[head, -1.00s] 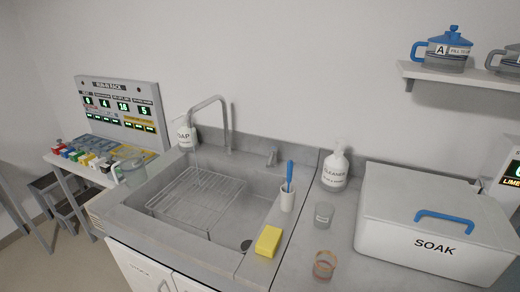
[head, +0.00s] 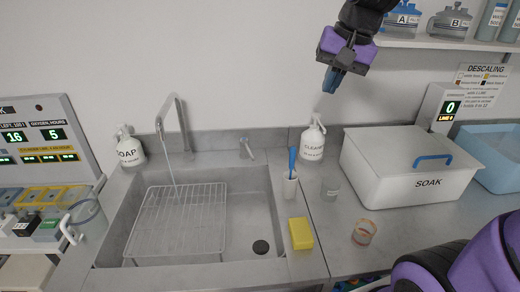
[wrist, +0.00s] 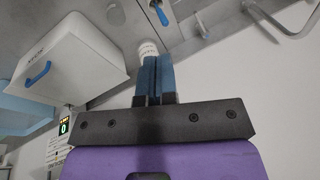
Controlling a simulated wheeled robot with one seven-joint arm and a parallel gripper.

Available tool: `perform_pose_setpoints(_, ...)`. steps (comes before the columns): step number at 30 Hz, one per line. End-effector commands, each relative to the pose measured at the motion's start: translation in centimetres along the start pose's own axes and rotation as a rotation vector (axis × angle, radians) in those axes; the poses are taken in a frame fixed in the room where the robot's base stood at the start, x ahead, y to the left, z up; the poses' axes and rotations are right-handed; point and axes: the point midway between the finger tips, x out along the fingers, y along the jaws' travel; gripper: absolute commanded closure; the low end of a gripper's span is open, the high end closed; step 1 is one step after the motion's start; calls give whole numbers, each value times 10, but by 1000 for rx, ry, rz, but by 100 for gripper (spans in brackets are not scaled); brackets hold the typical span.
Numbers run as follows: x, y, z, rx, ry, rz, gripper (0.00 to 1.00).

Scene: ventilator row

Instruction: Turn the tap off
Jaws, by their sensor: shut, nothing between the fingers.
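The tap's tall grey spout (head: 182,122) bends over the left side of the sink (head: 240,235). A thin stream of water (head: 172,172) falls from it. A short grey tap lever (head: 246,150) stands on the back rim, right of the spout. My gripper (head: 333,80) is shut and empty, high in front of the wall, above and right of the lever and apart from it. In the wrist view its blue fingers (wrist: 154,78) are together, with the white cleaner bottle (wrist: 148,48) partly hidden behind them. The spout shows at the upper right there (wrist: 288,28).
A yellow sponge (head: 300,233), two glasses and the SOAK box (head: 400,175) occupy the counter. A shelf (head: 430,42) hangs upper right. A wire rack (head: 180,215) lies in the sink.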

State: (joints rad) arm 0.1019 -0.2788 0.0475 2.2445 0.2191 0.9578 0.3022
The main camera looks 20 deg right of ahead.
Motion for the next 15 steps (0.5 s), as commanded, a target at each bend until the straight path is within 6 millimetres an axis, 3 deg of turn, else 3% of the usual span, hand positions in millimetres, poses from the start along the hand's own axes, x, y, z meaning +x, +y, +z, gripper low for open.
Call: perform_pose_setpoints(15,88,-34,-110,422,-223,-49,100)
